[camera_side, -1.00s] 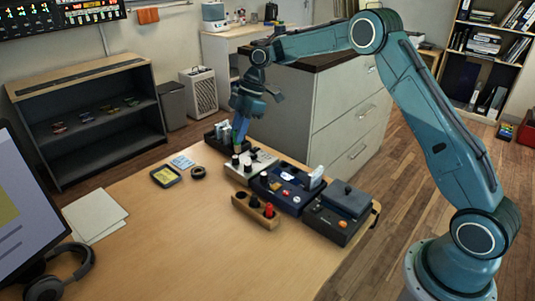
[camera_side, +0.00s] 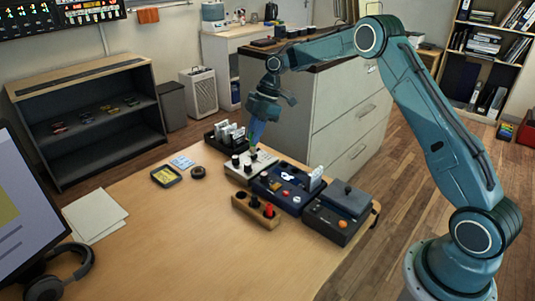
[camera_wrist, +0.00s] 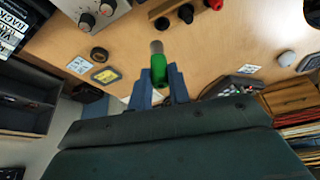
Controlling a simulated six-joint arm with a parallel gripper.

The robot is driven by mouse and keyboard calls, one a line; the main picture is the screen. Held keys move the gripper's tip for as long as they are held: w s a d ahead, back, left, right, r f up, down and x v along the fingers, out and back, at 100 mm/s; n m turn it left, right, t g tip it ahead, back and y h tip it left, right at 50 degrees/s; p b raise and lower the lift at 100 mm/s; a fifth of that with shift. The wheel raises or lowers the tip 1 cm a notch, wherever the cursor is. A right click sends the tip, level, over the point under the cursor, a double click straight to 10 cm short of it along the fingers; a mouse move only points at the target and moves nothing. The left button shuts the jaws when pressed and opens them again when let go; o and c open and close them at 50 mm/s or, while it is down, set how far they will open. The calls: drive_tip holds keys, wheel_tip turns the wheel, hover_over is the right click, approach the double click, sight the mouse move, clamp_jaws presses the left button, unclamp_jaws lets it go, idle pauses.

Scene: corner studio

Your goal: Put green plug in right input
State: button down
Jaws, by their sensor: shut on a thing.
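My gripper (camera_side: 255,141) is shut on the green plug, with a blue finger on each side of it. The green plug (camera_wrist: 158,66) shows in the wrist view with its bare metal tip (camera_wrist: 156,46) pointing away from the fingers. In the side view my gripper is over the back right part of the light grey box (camera_side: 238,175). The same box, with black knobs, shows at the top left of the wrist view (camera_wrist: 97,8). Its inputs are too small to make out, and I cannot tell whether the plug tip touches the box.
A dark blue box (camera_side: 281,197) and a dark box with a lid (camera_side: 335,222) stand to the right. A wooden block (camera_side: 249,213) with black and red plugs is in front. A black tray (camera_side: 215,140) of packets is behind.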

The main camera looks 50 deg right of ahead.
drive_tip(key=s+d+f, duration=0.2)
drive_tip(key=d+f, duration=0.2)
drive_tip(key=d, duration=0.3)
drive_tip(key=s+d+f, duration=0.3)
drive_tip(key=d+f, duration=0.1)
drive_tip(key=d, duration=0.4)
drive_tip(key=shift+f, duration=0.3)
drive_tip(key=shift+d+f, duration=0.1)
drive_tip(key=shift+f, duration=2.75)
drive_tip(key=shift+f, duration=0.65)
drive_tip(key=c, duration=1.6)
unclamp_jaws()
drive_tip(key=shift+v, duration=5.5)
